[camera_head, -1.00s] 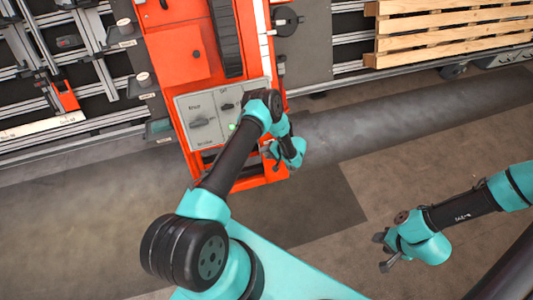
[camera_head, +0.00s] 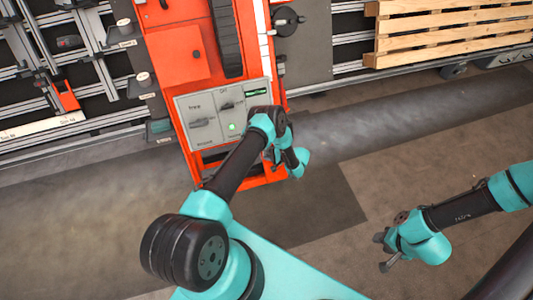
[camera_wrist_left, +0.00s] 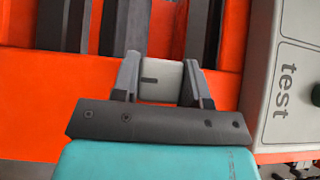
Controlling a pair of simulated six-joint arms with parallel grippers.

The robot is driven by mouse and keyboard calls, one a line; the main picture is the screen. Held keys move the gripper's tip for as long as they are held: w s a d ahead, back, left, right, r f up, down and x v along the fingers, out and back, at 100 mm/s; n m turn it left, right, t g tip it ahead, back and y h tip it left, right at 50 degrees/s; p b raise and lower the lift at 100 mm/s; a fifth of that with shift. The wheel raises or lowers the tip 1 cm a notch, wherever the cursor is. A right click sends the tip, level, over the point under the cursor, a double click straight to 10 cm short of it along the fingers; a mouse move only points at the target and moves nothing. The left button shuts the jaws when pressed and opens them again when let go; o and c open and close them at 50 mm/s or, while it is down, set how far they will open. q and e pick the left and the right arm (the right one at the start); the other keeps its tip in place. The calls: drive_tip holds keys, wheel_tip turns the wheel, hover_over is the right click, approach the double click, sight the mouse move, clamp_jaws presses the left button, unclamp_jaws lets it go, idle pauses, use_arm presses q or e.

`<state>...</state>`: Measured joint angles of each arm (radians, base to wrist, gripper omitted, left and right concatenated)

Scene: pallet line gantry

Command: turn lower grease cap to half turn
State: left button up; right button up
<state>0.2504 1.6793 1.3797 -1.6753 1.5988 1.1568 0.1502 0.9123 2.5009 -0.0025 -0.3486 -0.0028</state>
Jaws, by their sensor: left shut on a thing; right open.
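In the left wrist view, a light grey cap (camera_wrist_left: 161,88) with a short dark mark sits between the fingers of my left gripper, which is shut on it. The dark mark lies about level across that picture. The cap is in front of an orange machine face (camera_wrist_left: 40,110) with dark upright bars. In the head view, my left gripper (camera_head: 271,160) is at the lower end of the orange machine (camera_head: 178,60); my arm hides the cap there. My right gripper (camera_head: 382,252) is open and empty above the floor at the lower right.
A grey control panel (camera_head: 212,112) with knobs, a green light and a small display is on the machine by my left arm. A wooden pallet (camera_head: 450,30) is at the top right. Metal racks (camera_head: 75,60) stand at the left. The floor around my right gripper is clear.

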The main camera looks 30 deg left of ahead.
use_arm(q)
drive_tip(key=o, duration=0.9)
drive_tip(key=v, duration=1.7)
drive_tip(key=shift+d, duration=0.2)
